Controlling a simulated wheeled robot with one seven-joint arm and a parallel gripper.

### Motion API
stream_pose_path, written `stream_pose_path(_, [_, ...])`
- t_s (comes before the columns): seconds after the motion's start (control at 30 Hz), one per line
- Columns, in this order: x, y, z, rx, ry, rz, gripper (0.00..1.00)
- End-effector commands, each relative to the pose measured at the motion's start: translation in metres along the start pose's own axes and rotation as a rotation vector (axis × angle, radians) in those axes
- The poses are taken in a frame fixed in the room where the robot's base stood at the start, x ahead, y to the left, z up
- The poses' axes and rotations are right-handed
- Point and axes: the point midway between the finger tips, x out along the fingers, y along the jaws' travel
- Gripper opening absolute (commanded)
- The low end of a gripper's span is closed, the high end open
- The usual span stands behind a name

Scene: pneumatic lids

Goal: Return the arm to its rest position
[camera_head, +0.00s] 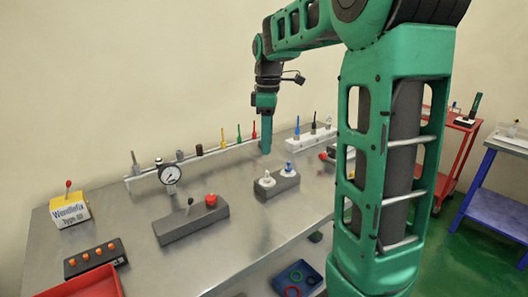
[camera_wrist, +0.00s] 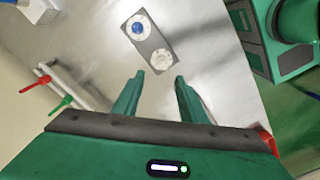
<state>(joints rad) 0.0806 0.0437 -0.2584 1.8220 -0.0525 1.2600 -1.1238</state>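My gripper (camera_head: 265,145) hangs above the steel table (camera_head: 245,228), pointing down, near the back and left of a grey block. In the wrist view my gripper (camera_wrist: 158,88) shows two green fingers spread apart with nothing between them, so it is open and empty. The grey block (camera_head: 284,187) carries a white fitting and a blue-and-white fitting; it also shows in the wrist view (camera_wrist: 150,42), ahead of the fingertips and apart from them. My green arm reaches up and over from the right side of the head view.
A rail (camera_head: 200,155) with a gauge (camera_head: 170,174) and coloured valves runs along the back. A grey control box (camera_head: 190,222) with a red knob, a yellow-white box (camera_head: 70,211) and a red tray (camera_head: 85,285) stand left. A red cart (camera_head: 458,140) and blue table (camera_head: 495,207) are right.

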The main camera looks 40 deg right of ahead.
Motion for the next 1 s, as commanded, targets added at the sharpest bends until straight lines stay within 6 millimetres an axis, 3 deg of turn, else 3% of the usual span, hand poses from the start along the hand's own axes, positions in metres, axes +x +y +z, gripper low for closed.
stream_pose_path(0.67, [-0.003, -0.003, 0.003, 0.016, 0.001, -0.001, 0.38])
stream_pose_path(0.83, [0.005, -0.033, 0.030, 0.209, 0.010, -0.007, 0.38])
stream_pose_path(1.0, [0.028, -0.091, 0.077, 0.576, 0.017, -0.017, 0.38])
